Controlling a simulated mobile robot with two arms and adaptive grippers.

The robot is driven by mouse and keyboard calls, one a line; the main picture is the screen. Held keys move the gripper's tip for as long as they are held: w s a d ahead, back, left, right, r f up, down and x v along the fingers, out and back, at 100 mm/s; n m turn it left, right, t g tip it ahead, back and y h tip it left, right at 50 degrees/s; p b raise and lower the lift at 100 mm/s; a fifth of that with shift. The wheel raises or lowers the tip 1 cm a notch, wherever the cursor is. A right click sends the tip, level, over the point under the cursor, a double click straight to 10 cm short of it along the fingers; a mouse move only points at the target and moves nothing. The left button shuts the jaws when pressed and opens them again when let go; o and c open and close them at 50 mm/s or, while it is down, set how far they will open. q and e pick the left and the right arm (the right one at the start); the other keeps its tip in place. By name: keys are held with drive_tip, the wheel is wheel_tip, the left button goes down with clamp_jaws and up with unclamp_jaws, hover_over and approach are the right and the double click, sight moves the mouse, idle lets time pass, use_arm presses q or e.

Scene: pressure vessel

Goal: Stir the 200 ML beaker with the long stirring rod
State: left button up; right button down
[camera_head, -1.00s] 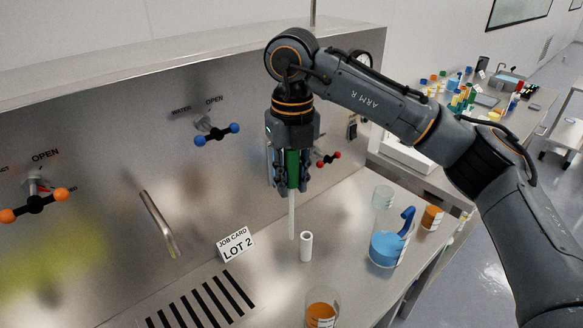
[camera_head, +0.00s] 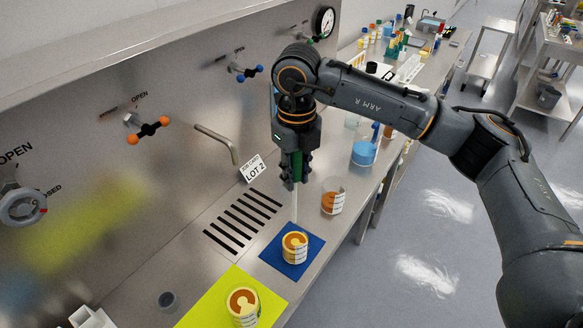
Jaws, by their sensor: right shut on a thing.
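My right gripper (camera_head: 293,178) is shut on the green handle of a long stirring rod. The rod's thin pale shaft (camera_head: 295,207) hangs upright and points down toward a beaker (camera_head: 295,246) on a blue mat (camera_head: 274,254). I cannot tell whether its tip is inside that beaker or behind it. A similar beaker (camera_head: 243,306) with yellow-orange contents stands on a yellow mat (camera_head: 209,309). An orange-brown beaker (camera_head: 333,197) stands right of the rod. The volume marks are too small to read, so I cannot tell which is 200 ML. My left gripper is out of view.
A blue-filled vessel (camera_head: 364,153) and a clear beaker (camera_head: 352,119) stand farther back. A job card (camera_head: 253,168) reads LOT 2 by the slotted drain (camera_head: 243,218). A bent spout (camera_head: 218,142) and valve handles project from the back panel.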

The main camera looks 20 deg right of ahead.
drive_tip(key=shift+w+d+f, duration=0.25)
drive_tip(key=shift+d+f, duration=0.05)
drive_tip(key=shift+f, duration=0.2)
drive_tip(key=shift+w+d+f, duration=0.1)
drive_tip(key=shift+f, duration=0.2)
drive_tip(key=shift+f+b, duration=0.35)
drive_tip(key=shift+b, duration=0.05)
use_arm(q)
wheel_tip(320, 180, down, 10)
drive_tip(key=b, duration=0.9)
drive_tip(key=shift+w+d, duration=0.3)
use_arm(e)
drive_tip(key=f, duration=1.1)
drive_tip(key=shift+a+f, duration=0.15)
drive_tip(key=shift+a, duration=0.05)
